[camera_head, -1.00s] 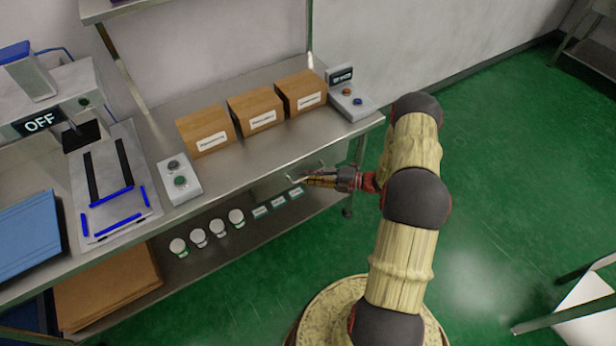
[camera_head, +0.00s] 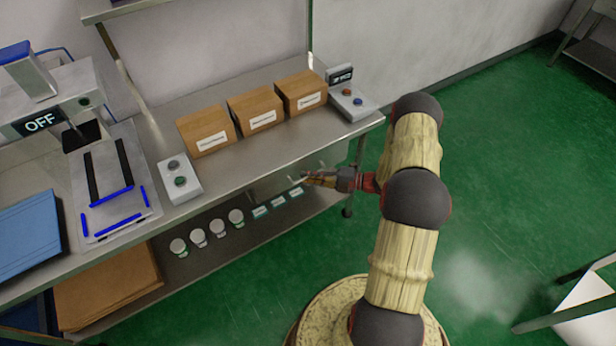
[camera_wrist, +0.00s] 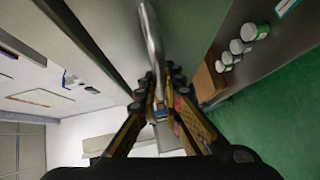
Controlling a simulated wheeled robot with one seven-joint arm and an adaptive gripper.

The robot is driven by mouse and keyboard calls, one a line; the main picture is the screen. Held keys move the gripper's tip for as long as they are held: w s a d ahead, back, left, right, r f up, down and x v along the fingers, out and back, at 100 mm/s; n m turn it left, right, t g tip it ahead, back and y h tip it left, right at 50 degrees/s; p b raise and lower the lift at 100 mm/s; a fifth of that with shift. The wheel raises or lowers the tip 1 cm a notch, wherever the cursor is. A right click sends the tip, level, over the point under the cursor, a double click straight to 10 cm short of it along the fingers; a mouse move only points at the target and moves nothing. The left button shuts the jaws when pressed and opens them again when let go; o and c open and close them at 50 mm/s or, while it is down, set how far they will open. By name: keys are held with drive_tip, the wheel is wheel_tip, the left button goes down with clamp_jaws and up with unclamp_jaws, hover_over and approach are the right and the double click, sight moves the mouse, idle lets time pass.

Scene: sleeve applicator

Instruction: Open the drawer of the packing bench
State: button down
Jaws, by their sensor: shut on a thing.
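The packing bench (camera_head: 235,175) is a grey metal table along the wall. Its drawer (camera_head: 265,188) sits under the right part of the top, and its front is mostly in shadow. A silver bar handle (camera_wrist: 152,40) runs down the upper middle of the wrist view, in front of the drawer's grey front. My gripper (camera_head: 308,178) is at the drawer's front, just below the bench edge. In the wrist view my gripper's fingertips (camera_wrist: 160,92) are shut around the handle's lower end. How far the drawer stands out is hard to tell.
Three cardboard boxes (camera_head: 256,110) and two button panels (camera_head: 180,181) stand on the bench top. White-lidded jars (camera_head: 198,237) and small green-and-white packs (camera_head: 278,202) sit on the lower shelf.

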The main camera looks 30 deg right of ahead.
drive_tip(key=s+p, duration=0.6)
drive_tip(key=s, duration=1.8)
drive_tip(key=shift+s+d, duration=0.15)
drive_tip(key=shift+d, duration=0.3)
drive_tip(key=c, duration=2)
unclamp_jaws()
drive_tip(key=shift+o, duration=0.2)
drive_tip(key=v, duration=1.2)
